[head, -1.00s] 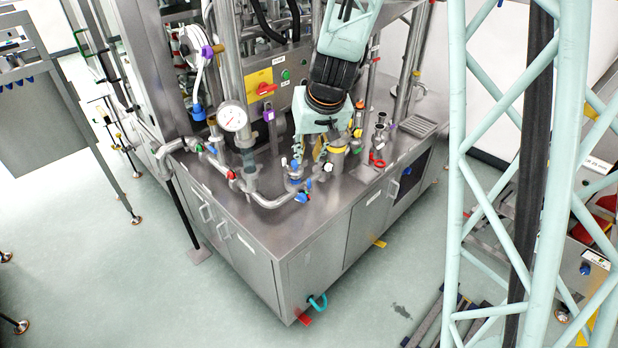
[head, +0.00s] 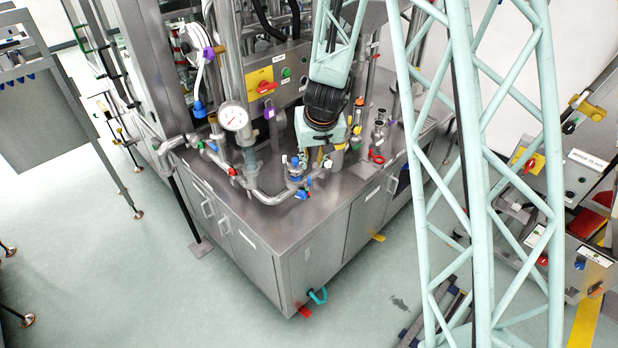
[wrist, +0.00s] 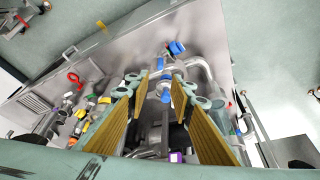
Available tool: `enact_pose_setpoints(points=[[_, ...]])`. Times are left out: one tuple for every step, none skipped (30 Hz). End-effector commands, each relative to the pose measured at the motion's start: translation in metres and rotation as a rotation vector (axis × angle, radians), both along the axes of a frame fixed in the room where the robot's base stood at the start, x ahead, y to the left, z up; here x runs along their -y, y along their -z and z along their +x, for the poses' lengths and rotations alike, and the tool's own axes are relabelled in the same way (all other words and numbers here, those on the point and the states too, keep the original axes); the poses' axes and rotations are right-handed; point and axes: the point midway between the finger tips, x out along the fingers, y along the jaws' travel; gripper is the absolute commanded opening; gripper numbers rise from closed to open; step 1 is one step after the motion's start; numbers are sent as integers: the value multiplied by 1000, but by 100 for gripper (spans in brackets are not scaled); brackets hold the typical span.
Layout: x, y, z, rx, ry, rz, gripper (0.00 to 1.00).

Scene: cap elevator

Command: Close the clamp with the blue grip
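Several blue parts show at the pipe fitting on the cabinet's steel top; I cannot tell which is the clamp's grip. One blue grip (head: 302,195) is at the front of the pipe in the head view. It appears to be the blue grip (wrist: 176,47) beyond my fingertips in the wrist view. Other blue parts (wrist: 166,97) lie between and just beyond the fingers. Whether the clamp is open cannot be made out. My gripper (wrist: 162,76) is open, its yellow-padded fingers apart with nothing held. In the head view my wrist largely hides the fingers, just right of the fitting.
A round gauge (head: 233,117) stands left of the fitting. A metal pipe (head: 268,198) curves along the cabinet top. A red-handled part (head: 376,157) and small cylinders stand to the right. The front of the cabinet top (head: 300,228) is clear.

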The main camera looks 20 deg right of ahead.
Motion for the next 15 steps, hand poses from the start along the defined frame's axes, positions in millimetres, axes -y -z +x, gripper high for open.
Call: enact_pose_setpoints(points=[[0, 0, 0, 0, 0, 0, 22], [0, 0, 0, 0, 0, 0, 22], [0, 0, 0, 0, 0, 0, 22], [0, 0, 0, 0, 0, 0, 22], [0, 0, 0, 0, 0, 0, 22], [0, 0, 0, 0, 0, 0, 22], [0, 1, 0, 0, 0, 0, 22], [0, 1, 0, 0, 0, 0, 22], [0, 2, 1, 0, 0, 0, 22], [0, 3, 1, 0, 0, 0, 22], [0, 4, 1, 0, 0, 0, 22], [0, 5, 2, 0, 0, 0, 22], [0, 6, 2, 0, 0, 0, 22], [0, 8, 2, 0, 0, 0, 22], [0, 10, 3, -1, 0, 0, 22]])
